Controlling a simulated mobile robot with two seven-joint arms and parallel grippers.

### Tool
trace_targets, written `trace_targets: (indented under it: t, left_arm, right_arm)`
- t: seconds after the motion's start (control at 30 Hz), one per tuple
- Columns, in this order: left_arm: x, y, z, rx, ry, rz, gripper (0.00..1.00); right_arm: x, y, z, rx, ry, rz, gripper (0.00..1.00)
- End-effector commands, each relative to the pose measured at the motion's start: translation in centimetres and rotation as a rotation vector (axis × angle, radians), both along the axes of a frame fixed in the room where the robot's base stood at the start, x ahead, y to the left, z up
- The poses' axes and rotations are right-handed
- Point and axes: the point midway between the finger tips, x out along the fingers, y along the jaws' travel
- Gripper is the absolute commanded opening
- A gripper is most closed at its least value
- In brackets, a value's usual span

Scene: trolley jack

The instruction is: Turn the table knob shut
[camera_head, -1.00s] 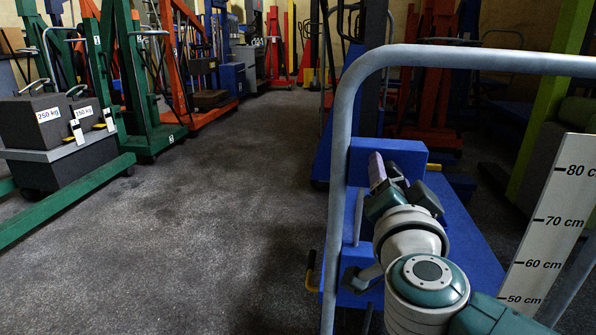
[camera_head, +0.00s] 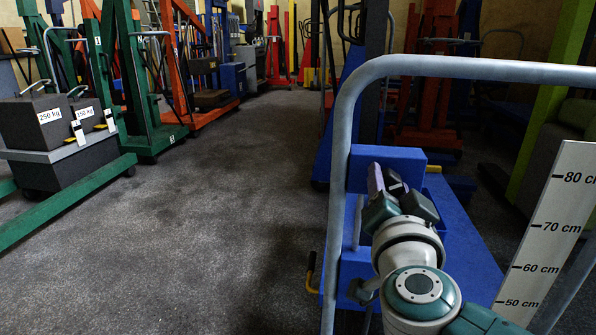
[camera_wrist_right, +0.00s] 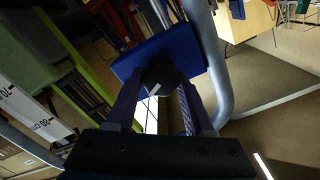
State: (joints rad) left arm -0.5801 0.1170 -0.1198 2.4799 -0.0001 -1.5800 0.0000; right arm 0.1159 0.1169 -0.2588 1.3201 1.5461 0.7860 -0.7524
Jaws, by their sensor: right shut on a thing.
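The table knob (camera_wrist_right: 160,74) is a dark, rounded piece in front of the blue plate (camera_wrist_right: 190,52) in the right wrist view. My right gripper (camera_wrist_right: 159,92) has a finger on each side of it and is shut on it. In the head view the right gripper (camera_head: 377,180) is at the blue block of the lift table (camera_head: 455,225), just right of the grey handle tube. The knob is hidden or too dark to tell there. How far the knob is turned cannot be told. My left gripper is not in view.
The grey handle tube (camera_head: 341,170) rises close left of my right gripper and bends over my arm. A height scale (camera_head: 550,235) stands at the right. A green trolley with weights (camera_head: 60,165) is at the left. The floor between (camera_head: 210,200) is clear.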

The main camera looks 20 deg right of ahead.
Motion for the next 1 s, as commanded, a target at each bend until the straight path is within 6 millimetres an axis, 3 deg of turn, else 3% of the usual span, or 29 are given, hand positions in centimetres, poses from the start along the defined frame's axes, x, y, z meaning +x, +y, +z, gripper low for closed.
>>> trace_targets:
  t: [0.4, 1.0]
  left_arm:
    - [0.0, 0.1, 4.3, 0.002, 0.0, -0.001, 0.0]
    - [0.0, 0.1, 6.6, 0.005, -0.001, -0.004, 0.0]
  right_arm:
    - [0.1, 0.2, 0.4, -0.308, 0.195, 0.001, 0.0]
    - [0.2, 0.5, 0.1, -0.767, 0.473, 0.002, 0.0]
